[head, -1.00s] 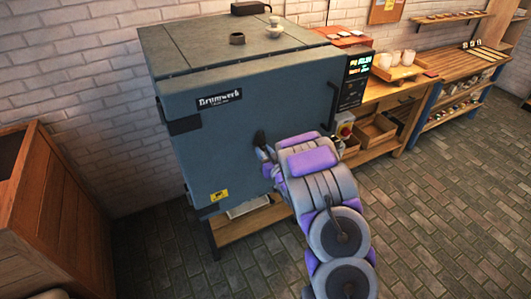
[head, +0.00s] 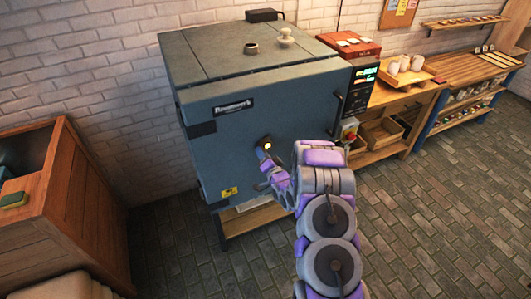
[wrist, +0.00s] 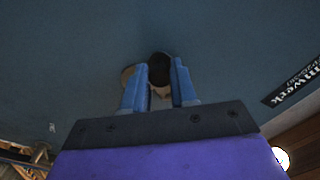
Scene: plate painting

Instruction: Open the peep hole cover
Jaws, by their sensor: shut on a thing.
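The blue-grey kiln (head: 240,130) stands against the brick wall with its front door facing me. The peep hole (head: 267,146) in the door shows a bright orange glow. A dark piece (head: 263,140), seemingly the peep hole cover, sits at its upper left edge. My gripper (head: 261,160) is at the door just below and left of the glow. In the wrist view, the two blue fingers of my gripper (wrist: 159,70) are shut on a dark rounded piece (wrist: 159,66), seemingly the cover.
A door handle (head: 337,115) and a control panel with a red button (head: 350,136) are on the kiln's right. A wooden crate (head: 75,205) stands at the left. A workbench (head: 410,105) is at the right. The brick floor in front is clear.

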